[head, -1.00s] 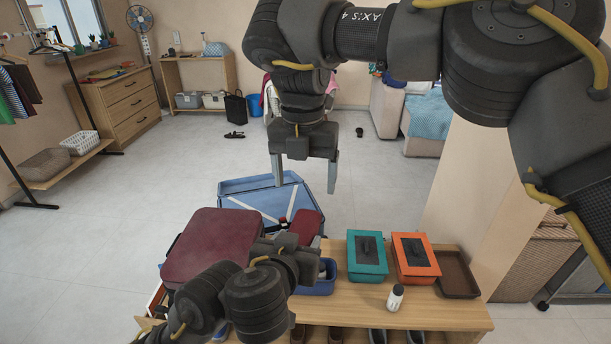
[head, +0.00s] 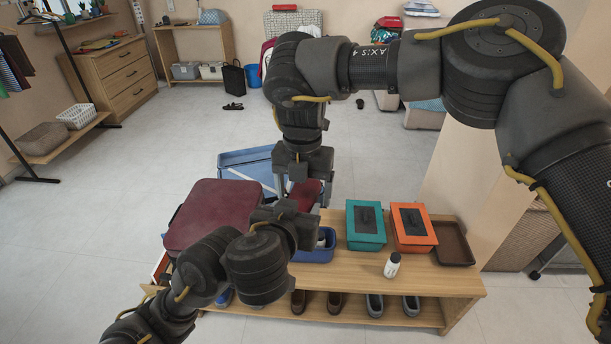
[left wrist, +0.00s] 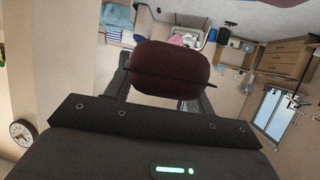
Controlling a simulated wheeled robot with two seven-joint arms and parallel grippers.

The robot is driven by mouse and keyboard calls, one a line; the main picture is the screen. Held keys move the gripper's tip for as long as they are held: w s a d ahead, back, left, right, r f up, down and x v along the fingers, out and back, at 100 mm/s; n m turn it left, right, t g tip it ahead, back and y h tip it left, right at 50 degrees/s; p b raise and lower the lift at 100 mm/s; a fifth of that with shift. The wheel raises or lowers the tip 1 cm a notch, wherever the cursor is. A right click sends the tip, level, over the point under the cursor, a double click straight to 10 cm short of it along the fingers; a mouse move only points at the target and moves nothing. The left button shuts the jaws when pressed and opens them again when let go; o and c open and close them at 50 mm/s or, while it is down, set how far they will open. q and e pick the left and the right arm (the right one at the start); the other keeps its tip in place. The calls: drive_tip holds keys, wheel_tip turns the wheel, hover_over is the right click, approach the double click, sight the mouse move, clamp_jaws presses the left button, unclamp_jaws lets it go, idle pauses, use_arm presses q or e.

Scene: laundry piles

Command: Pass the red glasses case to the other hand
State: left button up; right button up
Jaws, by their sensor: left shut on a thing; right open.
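The red glasses case (head: 305,193) is held upright in my left gripper (head: 300,208), above the back of the wooden bench. In the left wrist view the dark red case (left wrist: 170,68) fills the space between the left fingers, with a dark seam across it. My right gripper (head: 304,186) points down from above, open. Its two fingers straddle the upper part of the case in the head view; I cannot tell whether they touch it. The lower part of the case is hidden behind my left gripper.
The wooden bench (head: 445,283) holds a maroon suitcase (head: 213,215), a blue bin (head: 318,256), a teal box (head: 365,235), an orange box (head: 428,247), a brown tray (head: 453,243) and a white bottle (head: 392,265). A blue tray-like container (head: 245,160) is behind. Shoes sit on the lower shelf.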

drive_tip(key=shift+f, duration=0.3)
drive_tip(key=c, duration=1.1)
use_arm(q)
drive_tip(key=o, duration=1.3)
